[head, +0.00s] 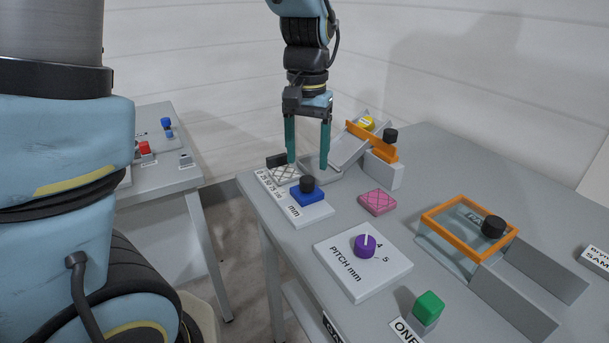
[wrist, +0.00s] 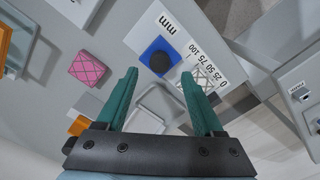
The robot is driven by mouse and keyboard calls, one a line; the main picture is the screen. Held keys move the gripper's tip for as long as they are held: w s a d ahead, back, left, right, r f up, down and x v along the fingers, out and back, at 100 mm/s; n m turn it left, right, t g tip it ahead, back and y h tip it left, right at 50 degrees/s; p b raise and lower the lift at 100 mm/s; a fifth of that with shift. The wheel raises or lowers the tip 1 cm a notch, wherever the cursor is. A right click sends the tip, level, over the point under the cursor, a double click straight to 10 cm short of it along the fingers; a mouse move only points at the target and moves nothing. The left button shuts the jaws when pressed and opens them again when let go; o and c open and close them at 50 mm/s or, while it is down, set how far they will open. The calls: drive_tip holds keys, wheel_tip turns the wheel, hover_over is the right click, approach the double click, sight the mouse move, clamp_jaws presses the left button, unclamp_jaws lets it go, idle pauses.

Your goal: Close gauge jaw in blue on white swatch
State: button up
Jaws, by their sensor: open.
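The gauge (head: 313,213) is a white plate with a printed mm scale near the table's left edge. Its blue jaw (head: 299,195) carries a black knob (head: 307,184); the blue jaw also shows in the wrist view (wrist: 147,48). The white swatch (head: 284,174) with a dark lattice pattern lies at the gauge's far end, beside a dark block (head: 276,160); it shows partly behind a finger in the wrist view (wrist: 203,77). A gap separates jaw and swatch. My gripper (head: 308,166) is open and empty, its teal fingers above the table just beyond the blue jaw.
A pink swatch (head: 377,202) lies right of the gauge. A sloped chute (head: 338,153) with an orange bar (head: 372,141) stands behind. A purple pitch dial (head: 365,246), green button (head: 428,307) and orange-framed box (head: 440,228) are nearer and right. Another table (head: 160,172) stands left.

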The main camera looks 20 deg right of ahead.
sight(307, 178)
drive_tip(key=shift+f, duration=2.8)
drive_tip(key=shift+c, duration=0.2)
